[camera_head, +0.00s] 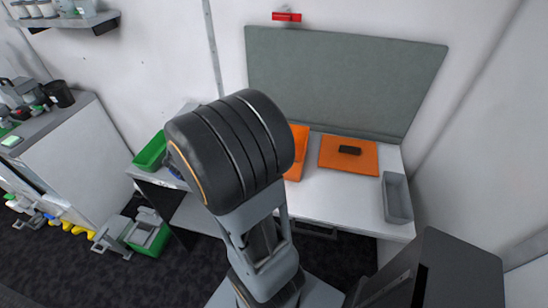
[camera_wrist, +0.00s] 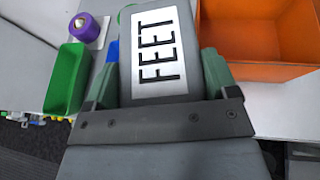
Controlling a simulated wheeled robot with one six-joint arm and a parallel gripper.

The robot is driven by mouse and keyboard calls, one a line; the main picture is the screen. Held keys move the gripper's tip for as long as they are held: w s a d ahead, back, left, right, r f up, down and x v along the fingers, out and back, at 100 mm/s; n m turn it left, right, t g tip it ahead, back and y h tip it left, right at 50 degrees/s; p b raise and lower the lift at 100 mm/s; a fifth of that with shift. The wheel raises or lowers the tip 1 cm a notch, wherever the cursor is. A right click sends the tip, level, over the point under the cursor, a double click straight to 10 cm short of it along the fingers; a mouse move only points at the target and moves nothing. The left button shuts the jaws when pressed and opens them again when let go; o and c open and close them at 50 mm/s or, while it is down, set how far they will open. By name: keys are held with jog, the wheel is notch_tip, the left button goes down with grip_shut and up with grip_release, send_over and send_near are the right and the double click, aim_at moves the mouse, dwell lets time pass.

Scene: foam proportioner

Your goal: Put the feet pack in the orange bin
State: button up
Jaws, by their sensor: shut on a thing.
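The feet pack (camera_wrist: 158,50), a grey block with a white label reading "FEET", is in the wrist view between the two fingers of my gripper (camera_wrist: 160,78). My gripper is shut on it. The orange bin (camera_wrist: 262,72) is open-topped and lies just right of the pack in the wrist view, with its inside partly visible. In the head view, an orange shape that seems to be the bin (camera_head: 298,146) shows behind my arm, mostly covered. My gripper and the pack are hidden behind my arm there.
A green bin (camera_wrist: 67,78) and a purple roll (camera_wrist: 88,28) are left of the pack. On the white table (camera_head: 340,196), an orange mat (camera_head: 330,158) holds a black object (camera_head: 350,150). A grey tray (camera_head: 397,198) stands at the right end. A grey panel (camera_head: 340,80) rises behind.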

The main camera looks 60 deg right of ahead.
jog(key=s+d+r+m+g+h+p, duration=0.1)
jog(key=s+d+r+m+g, duration=0.15)
jog(key=s+d+g, duration=0.35)
jog(key=s+d+r+m+g, duration=0.1)
jog(key=s+d+m, duration=0.3)
jog(key=s, duration=0.3)
jog(key=w+d+f+p, duration=0.2)
jog(key=w+d+f, duration=0.2)
jog(key=d+f, duration=0.8)
jog(key=shift+d+f+h+p, duration=0.2)
jog(key=shift+d+h+p, duration=0.1)
jog(key=shift+d+p, duration=0.1)
jog(key=shift+f, duration=0.1)
jog(key=shift+f+b, duration=0.25)
jog(key=shift+b, duration=0.2)
jog(key=o, duration=0.9)
jog(key=shift+r, duration=0.1)
jog(key=shift+r, duration=0.1)
